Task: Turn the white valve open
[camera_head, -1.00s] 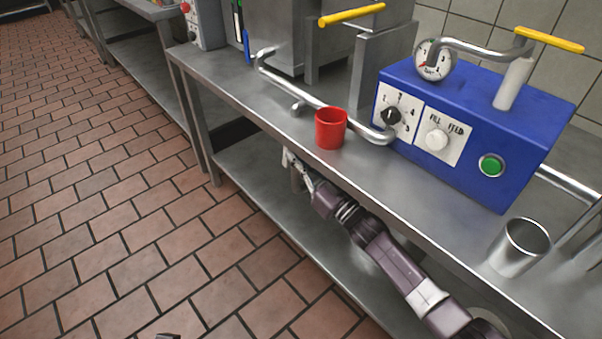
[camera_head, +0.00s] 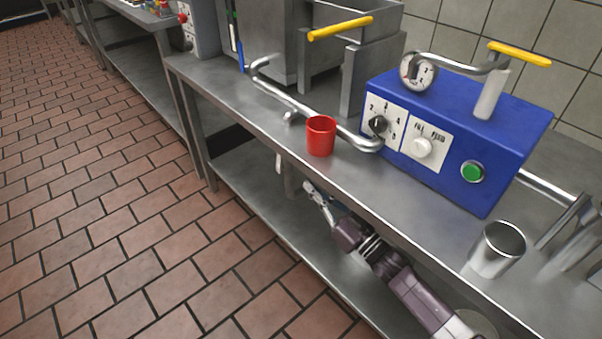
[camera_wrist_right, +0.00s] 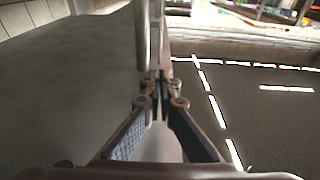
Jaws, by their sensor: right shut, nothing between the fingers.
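A small white handle (camera_head: 278,162), possibly the white valve, hangs below the front edge of the steel counter. My right gripper (camera_head: 308,187) is under the counter edge, to the right of this handle and a little lower, with a visible gap between them. In the right wrist view the fingers of my right gripper (camera_wrist_right: 157,80) meet at the tips with nothing between them. A grey upright bar (camera_wrist_right: 141,35) stands just beyond the tips there. A white knob (camera_head: 422,147) sits on the blue machine's front panel. My left gripper is not in view.
A red cup (camera_head: 320,136) stands near the counter's (camera_head: 228,100) front edge, by a bent steel pipe (camera_head: 300,106). The blue machine (camera_head: 455,150) and a metal cup (camera_head: 497,250) are to the right. A lower shelf (camera_head: 240,185) runs below my arm. The tiled floor is clear.

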